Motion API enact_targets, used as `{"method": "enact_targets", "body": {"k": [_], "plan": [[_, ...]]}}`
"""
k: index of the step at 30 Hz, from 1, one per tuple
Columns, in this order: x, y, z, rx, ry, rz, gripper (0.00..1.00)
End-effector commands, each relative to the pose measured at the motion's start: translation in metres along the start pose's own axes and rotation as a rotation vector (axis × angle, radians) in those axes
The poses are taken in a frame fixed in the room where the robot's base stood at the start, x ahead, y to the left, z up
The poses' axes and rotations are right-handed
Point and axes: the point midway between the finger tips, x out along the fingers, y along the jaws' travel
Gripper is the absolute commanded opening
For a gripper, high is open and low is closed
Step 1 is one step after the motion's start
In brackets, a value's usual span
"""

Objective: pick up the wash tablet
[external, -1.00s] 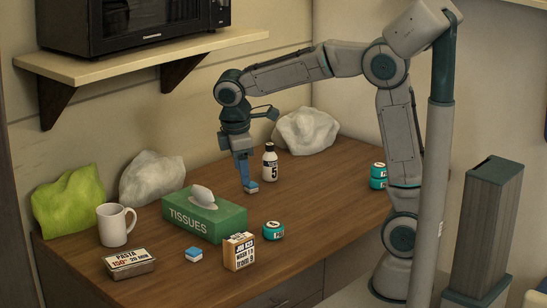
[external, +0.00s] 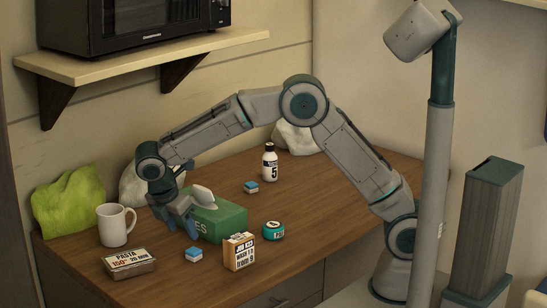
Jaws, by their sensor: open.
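Two small blue-and-white blocks that look like wash tablets lie on the wooden table. One tablet (external: 194,254) is at the front, between the pasta box and the printed carton. The other tablet (external: 251,187) lies further back, in front of the dark-capped bottle. My gripper (external: 178,223) is open and points down, with nothing visible between its fingers. It is above and a little left of the front tablet, apart from it, and covers the left part of the tissue box.
The green tissue box (external: 232,222) stands close beside my gripper. A white mug (external: 115,226) and a pasta box (external: 129,262) are to the left. The printed carton (external: 239,252) and a teal tin (external: 273,230) are to the right. The bottle (external: 270,165) stands behind.

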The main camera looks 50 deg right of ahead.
Motion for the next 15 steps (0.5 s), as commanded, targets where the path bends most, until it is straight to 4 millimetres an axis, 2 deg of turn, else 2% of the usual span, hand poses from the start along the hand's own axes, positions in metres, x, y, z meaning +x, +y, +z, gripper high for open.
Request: {"method": "enact_targets", "body": {"k": [3,11,15], "plan": [[0.018,0.000,0.001,0.001,-0.002,-0.002,0.55],[0.038,0.000,0.002,0.002,-0.002,-0.002,0.55],[0.059,0.000,0.005,0.002,-0.003,-0.003,0.55]]}}
